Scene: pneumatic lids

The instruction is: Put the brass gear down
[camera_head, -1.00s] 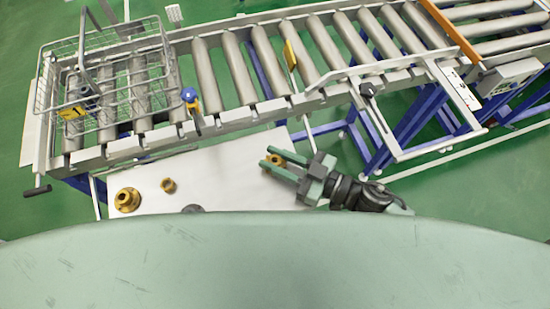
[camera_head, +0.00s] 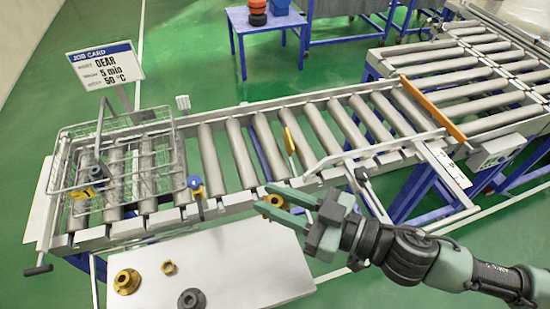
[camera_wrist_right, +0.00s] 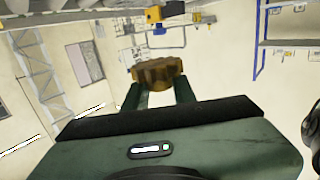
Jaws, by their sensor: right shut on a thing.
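My right gripper (camera_head: 268,198) is shut on the brass gear (camera_head: 273,204), which sits between its green fingers near the tips. In the head view they show in front of the conveyor's near rail, above the back edge of the white table (camera_head: 235,265). In the right wrist view the brass gear (camera_wrist_right: 158,72) shows between the fingertips, with nothing seen touching it from below. A flanged brass part (camera_head: 126,281), a small brass ring (camera_head: 169,267) and a dark grey part (camera_head: 191,299) rest on the table. My left gripper is not in view.
A wire basket (camera_head: 125,165) stands on the left end of the roller conveyor (camera_head: 240,150), by a job card sign (camera_head: 105,67). A blue-and-yellow device (camera_head: 195,186) is on the near rail. The right part of the white table is clear.

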